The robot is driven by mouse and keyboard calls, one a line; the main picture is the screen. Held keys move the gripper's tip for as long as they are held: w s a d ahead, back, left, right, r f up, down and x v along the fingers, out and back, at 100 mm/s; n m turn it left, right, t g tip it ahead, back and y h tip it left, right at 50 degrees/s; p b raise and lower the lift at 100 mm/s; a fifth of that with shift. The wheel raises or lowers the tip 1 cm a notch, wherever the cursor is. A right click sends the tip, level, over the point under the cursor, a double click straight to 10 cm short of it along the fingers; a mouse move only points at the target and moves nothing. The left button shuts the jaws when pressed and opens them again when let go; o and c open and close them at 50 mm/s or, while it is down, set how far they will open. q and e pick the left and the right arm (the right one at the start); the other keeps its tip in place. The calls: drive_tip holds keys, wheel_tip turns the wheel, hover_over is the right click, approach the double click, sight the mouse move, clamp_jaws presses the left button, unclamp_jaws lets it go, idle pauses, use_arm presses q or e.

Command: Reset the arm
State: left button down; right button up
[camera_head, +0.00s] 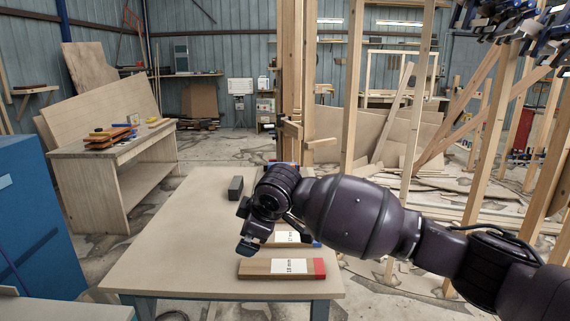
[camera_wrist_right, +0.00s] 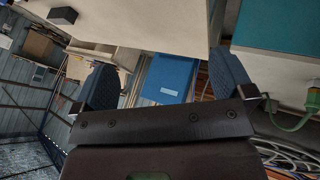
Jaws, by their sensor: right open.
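My right arm reaches in from the right over the table (camera_head: 160,255). My right gripper (camera_head: 244,227) is above the table top, turned to the left. In the right wrist view my right gripper (camera_wrist_right: 165,78) has its two fingers wide apart with nothing between them. My left gripper is in neither view.
A wooden block with a red end (camera_head: 260,267) lies near the table's front edge. A second labelled block (camera_head: 285,238) is partly hidden behind my arm. A dark block (camera_head: 235,188) sits farther back. A blue cabinet (camera_head: 35,230) and a workbench (camera_head: 100,180) stand left; timber posts (camera_head: 352,90) stand behind.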

drive_tip(key=s+d+f+m+t, duration=0.5)
drive_tip(key=d+f+m, duration=0.15)
drive_tip(key=d, duration=0.45)
drive_tip(key=s+d+f+m+t, duration=0.5)
drive_tip(key=d+f, duration=0.3)
drive_tip(key=d, duration=0.3)
drive_tip(key=s+d+f+m+g+h, duration=0.2)
drive_tip(key=s+d+f, duration=0.4)
drive_tip(key=s+f, duration=0.3)
drive_tip(key=s+d+f+m+g+h, duration=0.2)
drive_tip(key=s+d+f, duration=0.4)
drive_tip(key=s+f, duration=0.4)
drive_tip(key=s, duration=0.5)
drive_tip(key=shift+d+f+h, duration=0.15)
drive_tip(key=shift+d+h, duration=0.2)
drive_tip(key=shift+h, duration=0.05)
drive_tip(key=shift+s, duration=0.1)
